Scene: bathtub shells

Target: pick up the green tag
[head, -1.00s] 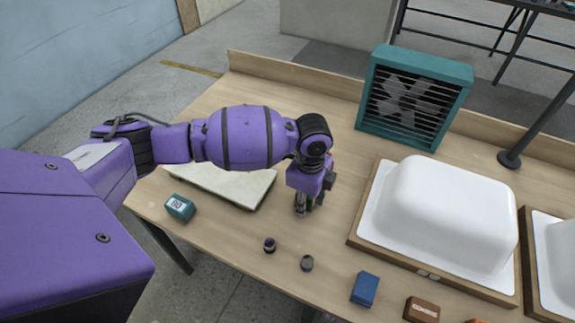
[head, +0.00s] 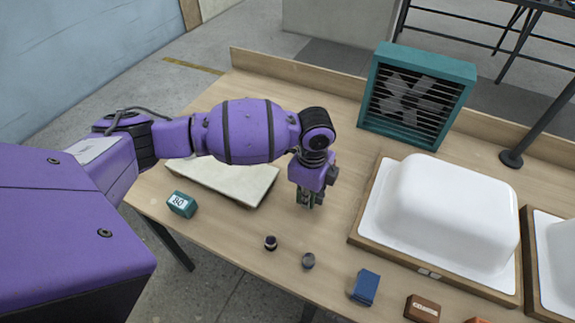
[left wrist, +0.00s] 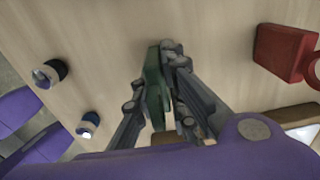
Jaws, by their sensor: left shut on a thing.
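The green tag (left wrist: 153,88) is a thin dark green piece between the fingers of my left gripper in the left wrist view. My left gripper (left wrist: 163,95) is shut on it, with grey fingers on both sides. The fingers cover part of the tag. In the head view, my left gripper (head: 308,199) points down over the bench, left of the white tub shell. A little green shows at its fingertips there. Whether the tag touches the bench is hard to tell. My right gripper is not in view.
Two small dark cylinders (head: 270,243) (head: 308,261), a blue box (head: 365,287) and a brown box (head: 422,309) are near the front edge. A white tub shell (head: 450,215) stands right, a teal fan (head: 415,95) behind.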

